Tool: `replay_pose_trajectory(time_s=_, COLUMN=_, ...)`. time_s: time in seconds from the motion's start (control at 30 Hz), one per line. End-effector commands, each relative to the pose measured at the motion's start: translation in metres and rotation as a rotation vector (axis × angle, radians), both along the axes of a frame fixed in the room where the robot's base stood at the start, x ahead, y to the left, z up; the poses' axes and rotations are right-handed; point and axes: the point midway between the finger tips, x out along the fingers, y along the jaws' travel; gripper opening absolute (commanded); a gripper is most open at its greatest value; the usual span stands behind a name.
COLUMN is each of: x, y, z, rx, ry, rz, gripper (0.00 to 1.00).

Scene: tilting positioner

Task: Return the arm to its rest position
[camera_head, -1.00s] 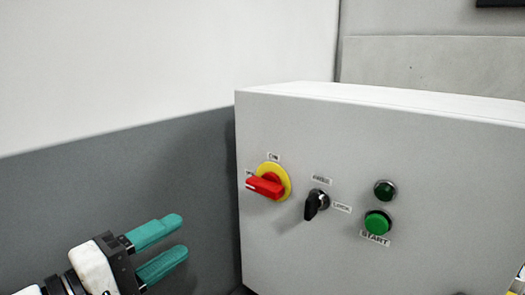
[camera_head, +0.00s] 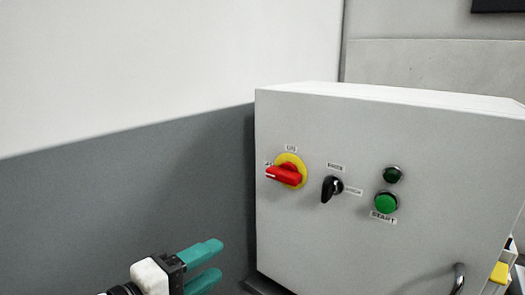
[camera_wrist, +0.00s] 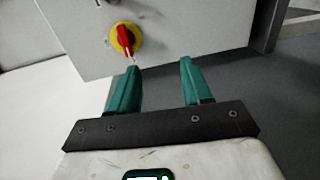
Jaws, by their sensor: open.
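My gripper (camera_head: 212,264) is at the bottom of the head view, left of and below the control box's switches. Its two teal fingers are apart with nothing between them. In the wrist view my gripper (camera_wrist: 153,82) is also open and empty, and its fingers point toward the box. The gripper appears clear of the box.
A grey control box (camera_head: 400,240) carries a red rotary switch on a yellow plate (camera_head: 286,171), a black selector (camera_head: 331,188), a dark green lamp (camera_head: 393,174) and a green START button (camera_head: 386,203). A grey and white wall (camera_head: 110,200) stands at left.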

Motion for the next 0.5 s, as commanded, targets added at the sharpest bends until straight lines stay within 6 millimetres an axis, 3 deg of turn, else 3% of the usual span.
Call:
replay_pose_trajectory(time_s=0.27, x=0.013, y=-0.068, z=-0.076, rx=0.132, ry=0.134, rz=-0.050, gripper=0.49)
replay_pose_trajectory(time_s=0.37, x=0.011, y=-0.109, z=-0.118, rx=0.219, ry=0.204, rz=-0.090, gripper=0.49)
replay_pose_trajectory(time_s=0.5, x=-0.006, y=-0.177, z=-0.187, rx=0.382, ry=0.313, rz=-0.170, gripper=0.49)
